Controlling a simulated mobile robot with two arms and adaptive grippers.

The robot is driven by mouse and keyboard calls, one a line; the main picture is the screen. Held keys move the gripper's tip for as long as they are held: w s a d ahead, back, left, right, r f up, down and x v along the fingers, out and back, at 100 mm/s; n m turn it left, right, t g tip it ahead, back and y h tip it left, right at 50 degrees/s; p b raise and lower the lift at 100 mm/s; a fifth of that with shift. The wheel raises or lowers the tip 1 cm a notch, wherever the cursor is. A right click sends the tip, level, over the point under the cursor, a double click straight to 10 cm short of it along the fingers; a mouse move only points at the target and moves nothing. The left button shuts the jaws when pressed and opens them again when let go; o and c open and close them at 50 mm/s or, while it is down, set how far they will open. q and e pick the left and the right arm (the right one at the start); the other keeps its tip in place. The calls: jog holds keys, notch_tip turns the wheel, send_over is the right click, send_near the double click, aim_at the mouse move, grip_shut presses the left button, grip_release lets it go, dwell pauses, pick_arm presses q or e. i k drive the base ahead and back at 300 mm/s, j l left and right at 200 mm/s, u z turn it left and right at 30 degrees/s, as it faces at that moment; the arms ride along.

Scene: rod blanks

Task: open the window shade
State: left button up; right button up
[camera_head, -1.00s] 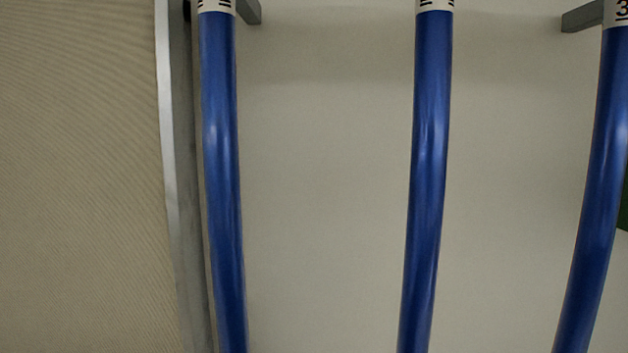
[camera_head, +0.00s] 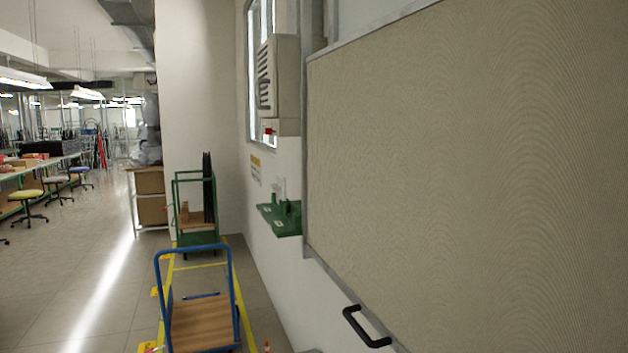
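A large beige, finely ribbed panel (camera_head: 470,160) in a grey frame fills the right of the head view, on the white wall; I cannot tell whether it is the window shade. A black bar handle (camera_head: 366,328) shows at the panel's lower edge; what it is fixed to is unclear. Farther left on the wall is a window (camera_head: 254,60), bright and partly hidden by a pale louvred unit (camera_head: 280,80). No shade can be made out there. Neither of my grippers is in view.
A blue-framed trolley (camera_head: 200,325) with a wooden deck stands on the floor beside the wall. A green cart (camera_head: 197,238) is behind it. A green shelf (camera_head: 284,218) juts from the wall. Open floor (camera_head: 75,270) lies left, with workbenches and stools beyond.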

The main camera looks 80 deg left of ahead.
aim_at(467, 160)
jog(key=u, duration=2.35)
